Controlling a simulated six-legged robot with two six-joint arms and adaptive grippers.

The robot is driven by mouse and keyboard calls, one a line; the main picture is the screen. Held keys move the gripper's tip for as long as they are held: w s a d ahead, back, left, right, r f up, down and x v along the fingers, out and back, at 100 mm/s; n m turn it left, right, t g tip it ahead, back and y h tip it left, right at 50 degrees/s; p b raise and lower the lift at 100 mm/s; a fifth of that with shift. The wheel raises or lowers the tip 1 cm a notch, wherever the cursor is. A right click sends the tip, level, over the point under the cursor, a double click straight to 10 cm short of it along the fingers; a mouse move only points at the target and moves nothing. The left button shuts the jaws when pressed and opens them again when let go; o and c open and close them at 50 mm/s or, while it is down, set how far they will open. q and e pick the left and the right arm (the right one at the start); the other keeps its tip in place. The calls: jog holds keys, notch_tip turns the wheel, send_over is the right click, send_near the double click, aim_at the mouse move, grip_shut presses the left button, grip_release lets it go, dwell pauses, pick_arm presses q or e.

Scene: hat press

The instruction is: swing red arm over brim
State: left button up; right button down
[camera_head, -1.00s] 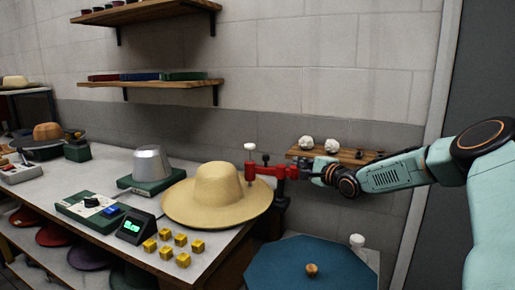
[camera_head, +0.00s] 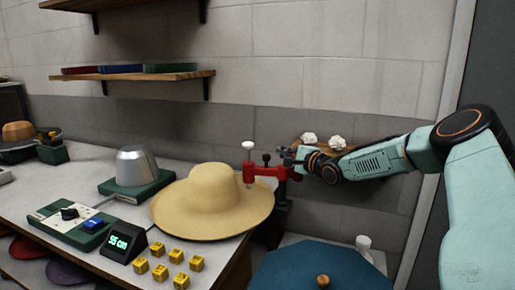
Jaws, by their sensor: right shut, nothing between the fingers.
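A straw hat (camera_head: 212,205) with a wide brim lies on the bench's right end. A red arm (camera_head: 268,172) on a dark post stands just right of it. The red arm's left end, with a white knob (camera_head: 248,146) on top, reaches over the right part of the brim beside the crown. A black knob (camera_head: 266,158) stands up from the red arm's middle. My right gripper (camera_head: 285,156) is shut at the red arm's right part, right of the black knob. I cannot tell whether it touches. My left gripper is out of view.
Several yellow cubes (camera_head: 176,257), a green-lit display (camera_head: 124,241) and a control box (camera_head: 73,223) lie in front. A metal hat block (camera_head: 138,166) stands behind left. A blue octagonal top (camera_head: 320,266) is at the lower right. A wall shelf (camera_head: 140,77) hangs above.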

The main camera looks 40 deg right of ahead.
aim_at(275, 168)
jog(key=shift+w+d+f, duration=0.15)
jog(key=shift+w+f, duration=0.1)
jog(key=shift+w, duration=0.15)
jog(key=shift+w+a+r+b, duration=0.1)
jog(key=shift+w+a+b, duration=0.1)
jog(key=shift+w+b, duration=0.25)
jog(key=shift+w+a+r+b, duration=0.15)
jog(key=shift+w+b, duration=0.1)
jog(key=shift+w, duration=0.15)
jog(key=shift+w+a+r+b, duration=0.1)
jog(key=shift+w+a+b, duration=0.05)
jog(key=shift+w+b, duration=0.15)
jog(key=w+a, duration=0.1)
jog(key=w+b, duration=0.1)
jog(key=w, duration=0.1)
jog(key=w+a+b, duration=0.1)
jog(key=w, duration=0.1)
jog(key=shift+a+r, duration=0.2)
jog(key=shift+a, duration=0.15)
jog(key=shift+d+f, duration=0.1)
